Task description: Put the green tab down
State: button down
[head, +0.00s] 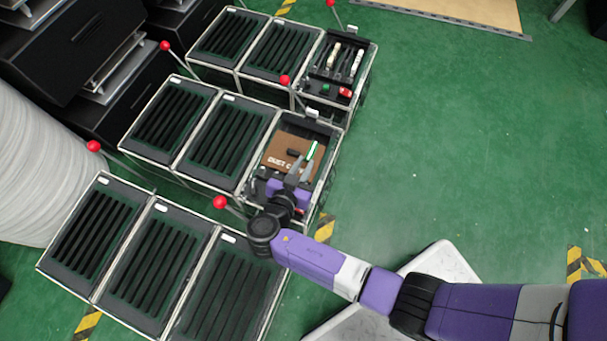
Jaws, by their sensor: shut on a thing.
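The green tab (313,150) is a narrow green piece with a pale edge. It is in the head view, in the right-hand bay of the middle row of fixtures, beside a brown panel (280,152) with white lettering. My gripper (302,166) reaches into this bay from the front, its grey fingers at the lower end of the tab. It is shut on the green tab, which stands tilted up and to the right. The fingers and purple wrist hide the tab's lower end and part of the bay.
Frames with black slatted panels fill the left. Red ball-topped levers stick up, one (220,202) close to my wrist and another (285,80) behind. The back bay holds a green button (326,89) and a red one (345,92). Green floor at right is open.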

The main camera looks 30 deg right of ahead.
jog(key=shift+f+b, duration=1.1)
jog(key=shift+f, duration=1.3)
jog(key=shift+f, duration=0.15)
jog(key=c, duration=1.3)
grip_release()
jog(key=shift+r, duration=0.25)
jog(key=p+v, duration=0.3)
jog(key=v, duration=0.9)
jog(key=shift+p, duration=0.3)
